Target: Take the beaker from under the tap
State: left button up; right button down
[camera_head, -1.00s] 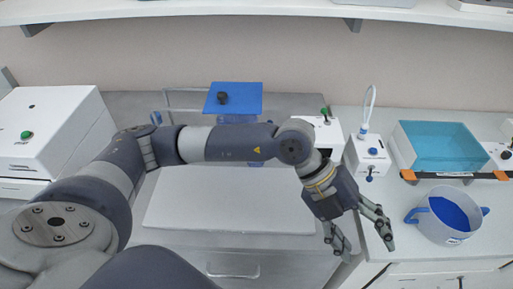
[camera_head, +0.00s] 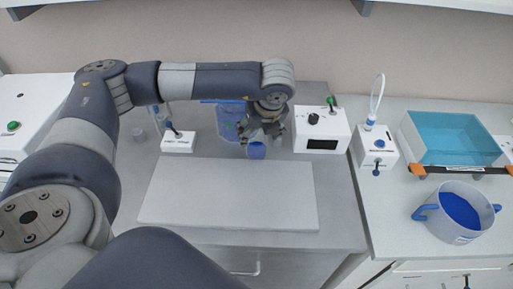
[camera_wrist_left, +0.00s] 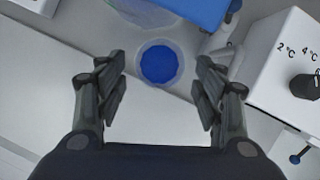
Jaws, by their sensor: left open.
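The beaker (camera_head: 257,151) is a small clear cup with blue liquid, standing on the bench just in front of the blue tank (camera_head: 229,122). In the left wrist view the beaker (camera_wrist_left: 158,64) shows from above, between and slightly beyond the fingers. My left gripper (camera_head: 262,138) is open over it, one finger on each side; it also shows in the left wrist view (camera_wrist_left: 159,76). I see gaps between the fingers and the beaker. The tap itself is hidden behind my arm and gripper. My right gripper is out of view.
A white box with a dark knob (camera_head: 322,131) stands close to the right of my left gripper. A small white device (camera_head: 178,141) stands to the left. A flat pale board (camera_head: 228,196) lies in front. A two-handled pot (camera_head: 458,212) is far right.

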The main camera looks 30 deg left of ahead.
aim_at(257, 139)
pick_arm(q)
jog(key=b+x, duration=0.1)
jog(key=x, duration=0.3)
jog(key=shift+a+f+b, duration=0.1)
jog(key=shift+f+b, duration=0.3)
jog(key=shift+w+a+f, duration=0.1)
jog(key=shift+w+f, duration=0.05)
jog(key=shift+f, duration=0.05)
jog(key=shift+r, duration=0.1)
jog(key=shift+c, duration=0.4)
jog(key=c, duration=0.7)
